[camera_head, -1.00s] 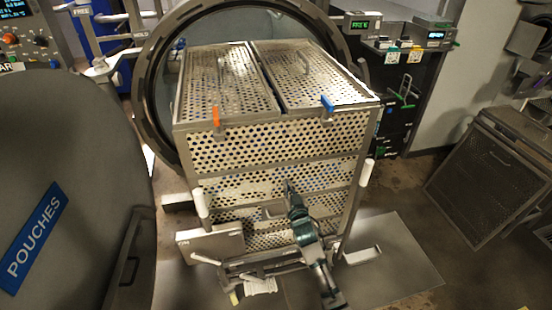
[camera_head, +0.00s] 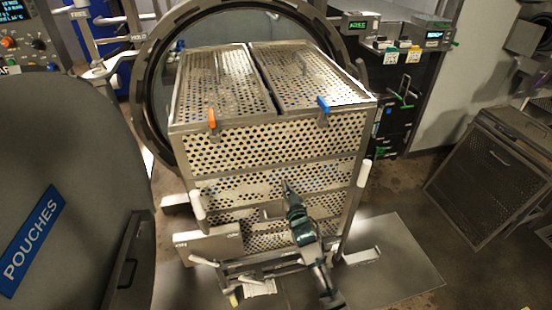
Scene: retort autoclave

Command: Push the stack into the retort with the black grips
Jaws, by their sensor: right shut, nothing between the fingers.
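The stack (camera_head: 280,145) is a set of perforated metal baskets on a wheeled trolley (camera_head: 270,268). It stands in front of the round retort opening (camera_head: 150,120), its far end near or inside the ring; the exact depth is hard to tell. An upright pale grip (camera_head: 197,205) shows at the trolley's left and another pale grip (camera_head: 364,173) at its right; I see no black ones. My right gripper (camera_head: 286,187) is shut and empty, in front of the stack's near face between the grips. Whether it touches the baskets is unclear. My left gripper is out of view.
A large grey door marked POUCHES (camera_head: 32,240) fills the left side. An orange clip (camera_head: 212,119) and a blue clip (camera_head: 323,104) sit on the stack's near top edge. A perforated panel (camera_head: 490,180) stands at the right, with open floor before it.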

